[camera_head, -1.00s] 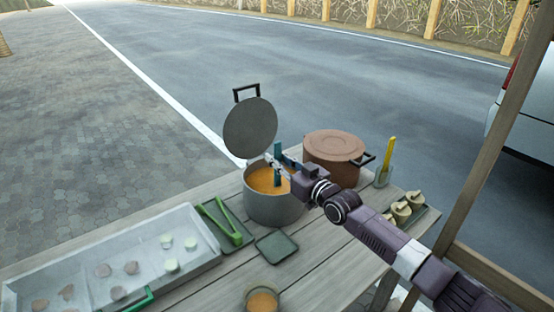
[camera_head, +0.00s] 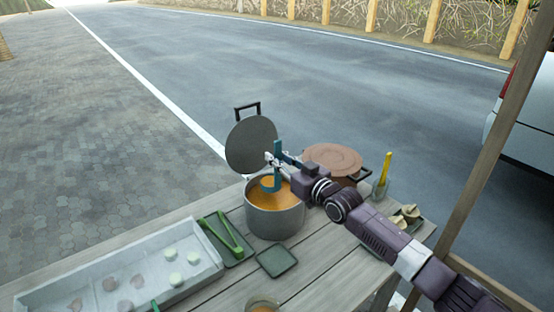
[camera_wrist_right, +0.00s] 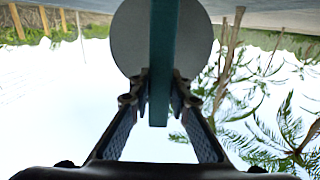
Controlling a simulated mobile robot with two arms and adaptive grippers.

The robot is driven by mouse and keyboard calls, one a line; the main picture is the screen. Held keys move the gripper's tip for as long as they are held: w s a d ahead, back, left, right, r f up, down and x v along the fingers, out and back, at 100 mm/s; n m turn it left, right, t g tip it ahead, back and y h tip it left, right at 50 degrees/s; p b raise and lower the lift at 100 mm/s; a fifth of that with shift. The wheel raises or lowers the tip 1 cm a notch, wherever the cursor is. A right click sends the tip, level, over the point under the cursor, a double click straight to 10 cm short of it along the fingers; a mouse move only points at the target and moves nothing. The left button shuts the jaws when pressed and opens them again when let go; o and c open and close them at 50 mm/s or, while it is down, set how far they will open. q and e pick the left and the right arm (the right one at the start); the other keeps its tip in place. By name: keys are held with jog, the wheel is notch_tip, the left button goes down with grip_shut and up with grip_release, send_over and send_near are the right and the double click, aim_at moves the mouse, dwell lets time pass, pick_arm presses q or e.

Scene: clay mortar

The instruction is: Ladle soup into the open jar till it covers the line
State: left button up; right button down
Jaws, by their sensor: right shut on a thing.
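My right gripper (camera_head: 280,160) is shut on the upright handle of a teal ladle (camera_head: 278,176) above the grey soup pot (camera_head: 275,224). The handle also stands between the fingers in the right wrist view (camera_wrist_right: 163,60). The ladle's bowl shows at the pot's mouth, just over or at the orange soup (camera_head: 268,199); I cannot tell how full it is. An open glass jar (camera_head: 262,303) with something orange in it is cut off by the bottom edge of the head view. Its line cannot be made out. My left gripper is not in view.
The pot's round lid (camera_head: 251,146) stands upright behind it. A brown lidded pot (camera_head: 333,160) is close behind my right wrist. Green tongs (camera_head: 222,238), a small empty green tray (camera_head: 277,260) and a long pale tray (camera_head: 120,285) are on the table. A cup with a yellow handle (camera_head: 381,187) stands right.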

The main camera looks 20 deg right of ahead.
aim_at(279, 145)
jog(key=shift+r+p, duration=1.55)
jog(key=shift+r, duration=0.7)
